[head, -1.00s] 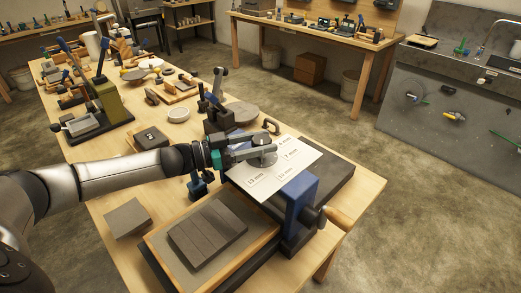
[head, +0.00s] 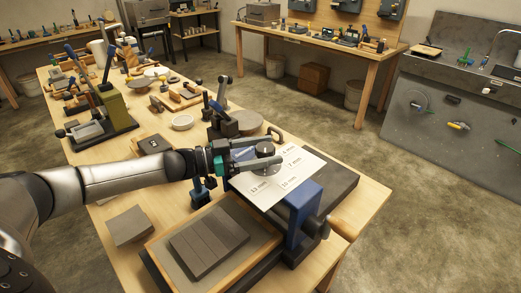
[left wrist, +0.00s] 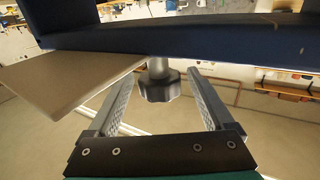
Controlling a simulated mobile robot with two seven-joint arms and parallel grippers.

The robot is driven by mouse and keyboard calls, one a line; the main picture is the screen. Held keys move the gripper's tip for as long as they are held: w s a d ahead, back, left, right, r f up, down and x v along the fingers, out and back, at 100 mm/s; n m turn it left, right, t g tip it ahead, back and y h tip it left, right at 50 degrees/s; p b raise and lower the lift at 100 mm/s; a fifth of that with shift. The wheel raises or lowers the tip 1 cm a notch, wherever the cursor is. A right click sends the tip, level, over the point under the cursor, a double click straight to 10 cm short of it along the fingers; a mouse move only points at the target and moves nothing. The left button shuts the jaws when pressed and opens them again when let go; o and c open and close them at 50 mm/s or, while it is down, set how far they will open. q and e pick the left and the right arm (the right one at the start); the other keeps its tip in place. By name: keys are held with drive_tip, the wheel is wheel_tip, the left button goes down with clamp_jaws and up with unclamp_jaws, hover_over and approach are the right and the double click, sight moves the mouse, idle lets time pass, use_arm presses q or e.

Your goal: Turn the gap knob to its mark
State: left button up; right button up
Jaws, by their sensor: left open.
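The gap knob (head: 266,150) is a dark, round knob above a white card (head: 262,190) with several mm labels, on a blue-framed machine (head: 303,205). In the left wrist view the lobed grey knob (left wrist: 158,86) hangs on a short stem by a dark blue bar (left wrist: 200,38). My left gripper (head: 268,154) is open at the knob, one finger on each side. In the left wrist view the fingers of my left gripper (left wrist: 165,80) stand apart from the knob, with gaps both sides. The knob's pointer and exact setting cannot be made out. My right gripper is not in view.
A wood-edged board with a grey slab (head: 208,243) lies in front of the machine. A wooden handle (head: 345,228) sticks out at its right. A grey block (head: 129,226) lies at left.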

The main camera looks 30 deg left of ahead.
use_arm(q)
drive_tip(key=v, duration=1.5)
drive_tip(key=shift+a, duration=0.1)
